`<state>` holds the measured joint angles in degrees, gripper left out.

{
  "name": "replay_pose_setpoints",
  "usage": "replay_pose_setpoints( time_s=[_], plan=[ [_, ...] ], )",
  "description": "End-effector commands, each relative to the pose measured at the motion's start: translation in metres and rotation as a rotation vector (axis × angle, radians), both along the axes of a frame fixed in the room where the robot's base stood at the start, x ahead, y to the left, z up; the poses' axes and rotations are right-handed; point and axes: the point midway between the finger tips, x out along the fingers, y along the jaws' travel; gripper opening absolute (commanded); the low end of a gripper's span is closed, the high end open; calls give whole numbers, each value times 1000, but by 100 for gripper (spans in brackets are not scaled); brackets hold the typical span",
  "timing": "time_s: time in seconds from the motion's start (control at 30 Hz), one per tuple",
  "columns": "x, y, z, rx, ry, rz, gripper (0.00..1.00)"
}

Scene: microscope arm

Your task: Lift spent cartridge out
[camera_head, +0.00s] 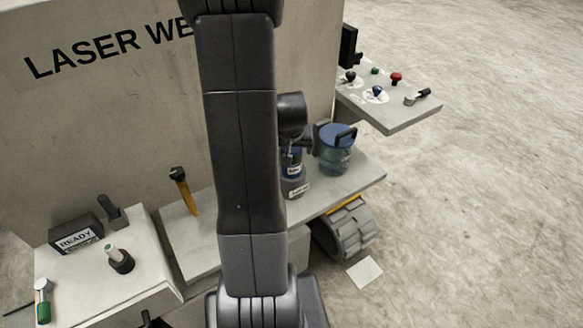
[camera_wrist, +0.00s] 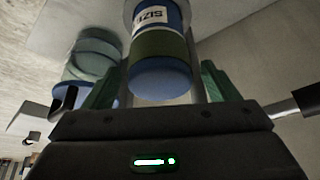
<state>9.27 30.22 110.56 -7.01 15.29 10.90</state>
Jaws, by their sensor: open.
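The spent cartridge (camera_wrist: 160,55) is a cylinder with a blue end, a dark green band and a white label in the wrist view. In the head view the labelled cartridge (camera_head: 292,162) appears upright in a grey holder (camera_head: 295,190) on the side shelf, partly hidden by my arm. My gripper (camera_wrist: 158,84) has its two green fingers apart, one on each side of the cartridge. I cannot tell whether they touch it. In the head view my gripper (camera_head: 303,142) is small and mostly hidden behind my arm near the cartridge top.
A clear tub (camera_head: 335,160) with a blue lid stands right of the cartridge. A yellow-handled tool (camera_head: 184,192) stands to its left. A control panel (camera_head: 400,110) with knobs juts out above right. A white bench (camera_head: 100,265) is at the lower left.

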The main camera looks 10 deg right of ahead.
Motion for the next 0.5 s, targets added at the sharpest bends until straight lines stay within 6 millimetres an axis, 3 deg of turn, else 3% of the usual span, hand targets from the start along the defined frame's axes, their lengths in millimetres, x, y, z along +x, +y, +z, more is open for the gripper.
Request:
replay_pose_setpoints(
  time_s=[0.2, 0.5],
  plan=[
    [7, -2, -18, 1, 1, 0, 81],
    [9, -2, -20, 1, 0, 0, 81]
  ],
)
